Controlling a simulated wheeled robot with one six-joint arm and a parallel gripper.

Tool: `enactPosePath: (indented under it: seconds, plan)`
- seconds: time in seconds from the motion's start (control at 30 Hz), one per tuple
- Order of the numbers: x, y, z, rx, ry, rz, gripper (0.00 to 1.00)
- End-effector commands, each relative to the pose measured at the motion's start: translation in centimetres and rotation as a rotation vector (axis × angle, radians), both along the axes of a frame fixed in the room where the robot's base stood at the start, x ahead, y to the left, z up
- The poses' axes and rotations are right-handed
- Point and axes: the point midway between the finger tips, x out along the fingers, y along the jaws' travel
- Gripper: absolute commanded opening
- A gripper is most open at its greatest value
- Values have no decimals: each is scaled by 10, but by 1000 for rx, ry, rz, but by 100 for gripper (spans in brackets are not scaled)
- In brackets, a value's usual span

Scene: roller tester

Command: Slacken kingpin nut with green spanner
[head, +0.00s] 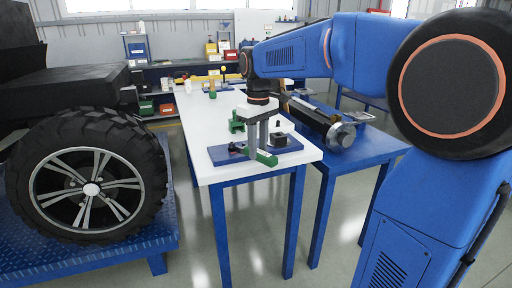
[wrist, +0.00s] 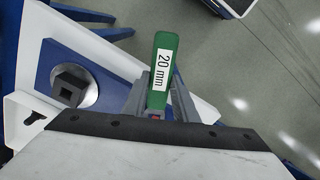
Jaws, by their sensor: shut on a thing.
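My gripper (head: 263,145) points down over the front end of the white table and is shut on the green spanner (head: 266,158). In the wrist view the spanner's green handle (wrist: 165,60), labelled "20 mm", sticks out from between the fingers; its working end is hidden. A blue plate (head: 228,155) lies below and around the gripper. On it, right of the gripper, is a dark square block (head: 278,139). In the wrist view this block (wrist: 69,86) has a square recess and sits on a grey disc. I cannot tell whether it is the kingpin nut.
The white table (head: 209,173) has a green bracket (head: 237,123) behind the gripper. A blue bench (head: 375,150) with a long shaft-like assembly (head: 318,118) stands at right. A large wheel (head: 90,188) on a blue platform (head: 130,248) is at left. Floor shows between platform and table.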

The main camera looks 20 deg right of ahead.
Motion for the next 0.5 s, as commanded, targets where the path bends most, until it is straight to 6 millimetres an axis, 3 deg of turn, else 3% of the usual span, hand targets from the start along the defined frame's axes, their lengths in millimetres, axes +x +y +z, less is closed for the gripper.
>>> enactPosePath:
  seconds: [0.5]
  plan:
    - [-1, 0, 8, 0, -1, 0, 0]
